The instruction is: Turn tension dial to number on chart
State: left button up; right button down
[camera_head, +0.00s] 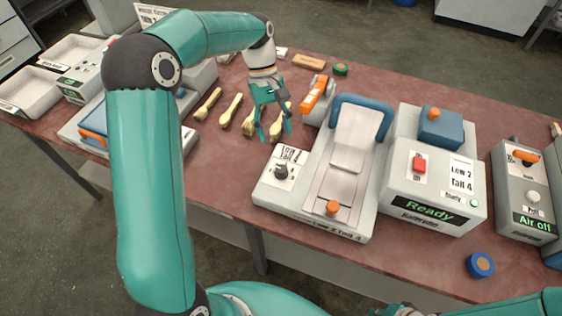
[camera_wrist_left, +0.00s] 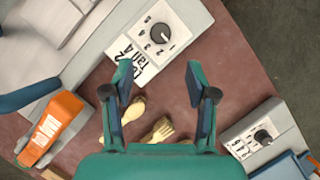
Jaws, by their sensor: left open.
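The tension dial (camera_head: 282,171) is a dark knob on a white numbered plate at the left front of the press base. It shows in the left wrist view (camera_wrist_left: 160,34) with numbers around it. A small chart (camera_head: 291,154) reading "Low 2, Tall 4" is beside it, also in the wrist view (camera_wrist_left: 131,52). A larger chart (camera_head: 461,173) is on the control box. My left gripper (camera_head: 273,131) is open and empty, pointing down behind the dial, apart from it. Its fingers (camera_wrist_left: 160,82) show nothing between their tips but table.
Several wooden spoons (camera_head: 231,110) lie on the red-brown table left of and under the left gripper. An orange-handled device (camera_head: 314,97) stands to its right. The press (camera_head: 352,137) has a blue frame. The control box (camera_head: 432,185) reads "Ready". A blue round piece (camera_head: 480,265) lies front right.

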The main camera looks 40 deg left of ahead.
aim_at(281, 168)
pick_arm(q)
jog(key=p+x, duration=0.1)
jog(key=x, duration=1)
